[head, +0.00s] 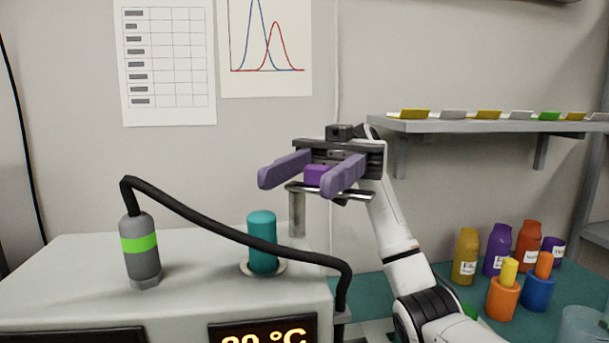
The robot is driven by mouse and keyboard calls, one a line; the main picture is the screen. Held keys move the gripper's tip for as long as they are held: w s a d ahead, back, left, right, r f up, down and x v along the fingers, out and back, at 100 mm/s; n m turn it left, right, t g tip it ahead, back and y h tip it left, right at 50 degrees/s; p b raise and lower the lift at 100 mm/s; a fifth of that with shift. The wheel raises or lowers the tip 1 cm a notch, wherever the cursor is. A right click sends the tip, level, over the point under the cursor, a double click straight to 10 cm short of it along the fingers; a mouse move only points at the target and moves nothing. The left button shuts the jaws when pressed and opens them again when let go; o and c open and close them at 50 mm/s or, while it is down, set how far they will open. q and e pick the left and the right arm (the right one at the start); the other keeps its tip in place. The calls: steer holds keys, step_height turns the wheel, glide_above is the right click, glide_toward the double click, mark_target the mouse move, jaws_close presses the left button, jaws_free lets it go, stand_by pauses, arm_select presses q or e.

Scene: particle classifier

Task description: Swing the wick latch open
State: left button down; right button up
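My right gripper (294,184) is in the middle of the head view, at the end of the white arm that comes in from the lower right. Its two purple fingers are spread apart. A small purple block (317,175) shows between them, partly hidden by the nearer finger; I see no firm grip on it. Just below, a flat metal bar (355,197) runs sideways from the top of a short metal post (297,213) at the bench unit's back right. I cannot tell for sure which part is the wick latch. My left gripper is out of view.
A grey bench unit (70,285) carries a grey cylinder with a green band (140,250), a teal cylinder (262,243) and a black hose (215,222) arching across in front. Several coloured bottles stand at the right. A wall shelf (480,126) holds small trays.

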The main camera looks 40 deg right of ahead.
step_height(320, 180, up, 10)
steer(key=p, duration=0.1)
stand_by(0.5)
stand_by(0.4)
